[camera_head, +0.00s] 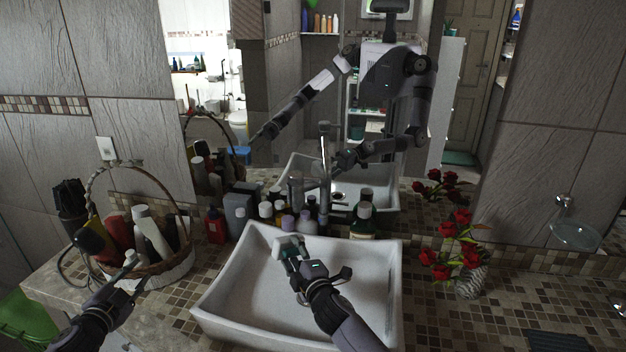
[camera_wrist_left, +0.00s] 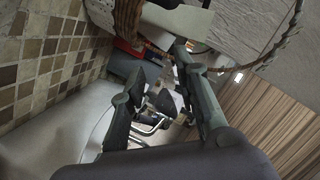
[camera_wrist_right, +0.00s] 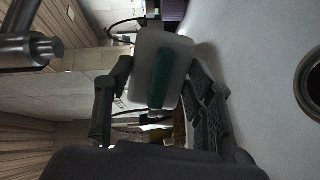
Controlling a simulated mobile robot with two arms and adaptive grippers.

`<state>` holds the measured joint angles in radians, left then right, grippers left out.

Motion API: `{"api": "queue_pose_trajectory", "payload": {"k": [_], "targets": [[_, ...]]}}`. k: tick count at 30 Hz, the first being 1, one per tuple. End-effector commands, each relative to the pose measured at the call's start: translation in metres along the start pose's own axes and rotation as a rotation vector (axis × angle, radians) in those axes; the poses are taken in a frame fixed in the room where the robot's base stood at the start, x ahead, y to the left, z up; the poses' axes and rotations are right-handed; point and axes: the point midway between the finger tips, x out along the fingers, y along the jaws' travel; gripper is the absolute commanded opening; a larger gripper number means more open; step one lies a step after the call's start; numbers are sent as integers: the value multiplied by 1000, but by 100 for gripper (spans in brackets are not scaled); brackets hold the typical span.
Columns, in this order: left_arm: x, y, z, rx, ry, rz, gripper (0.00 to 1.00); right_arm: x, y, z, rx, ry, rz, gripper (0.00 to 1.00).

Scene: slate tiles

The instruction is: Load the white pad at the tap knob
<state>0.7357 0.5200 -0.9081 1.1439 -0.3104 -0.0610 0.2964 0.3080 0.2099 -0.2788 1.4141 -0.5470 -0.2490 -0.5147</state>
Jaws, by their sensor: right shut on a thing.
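The white pad (camera_head: 283,243) is a small pale block held over the rear left part of the white sink (camera_head: 365,318). My right gripper (camera_head: 291,252) is shut on it. In the right wrist view the pad (camera_wrist_right: 150,58) sits between the fingers, with a dark green strip across its face. The metal tap (camera_head: 324,165) stands upright behind the sink. In the right wrist view a metal tap part (camera_wrist_right: 30,48) shows at upper left, apart from the pad. I cannot make out the knob clearly. My left gripper (camera_wrist_left: 155,75) is open and empty near the wicker basket (camera_head: 160,275).
Several bottles stand along the back of the sink, including a dark green one (camera_head: 363,222). A vase (camera_head: 470,282) with red roses stands right of the sink. The basket holds bottles and a black-headed item. A large mirror reflects the scene. The tiled counter at right is mostly clear.

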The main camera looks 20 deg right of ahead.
Motion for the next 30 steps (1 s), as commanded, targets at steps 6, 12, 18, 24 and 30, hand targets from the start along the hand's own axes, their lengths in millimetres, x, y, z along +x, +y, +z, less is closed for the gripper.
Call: {"api": "queue_pose_trajectory", "payload": {"k": [6,12,18,24,30], "targets": [[30,-3,-123,81,172,38,29,0,0,0,0,0,0,7],[38,3,-233,191,320,83,29,0,0,0,0,0,0,7],[27,21,-338,361,463,140,29,0,0,0,0,0,0,7],[9,41,-398,545,546,193,29,0,0,0,0,0,0,7],[-1,52,-417,662,570,222,29,0,0,0,0,0,0,7]]}}
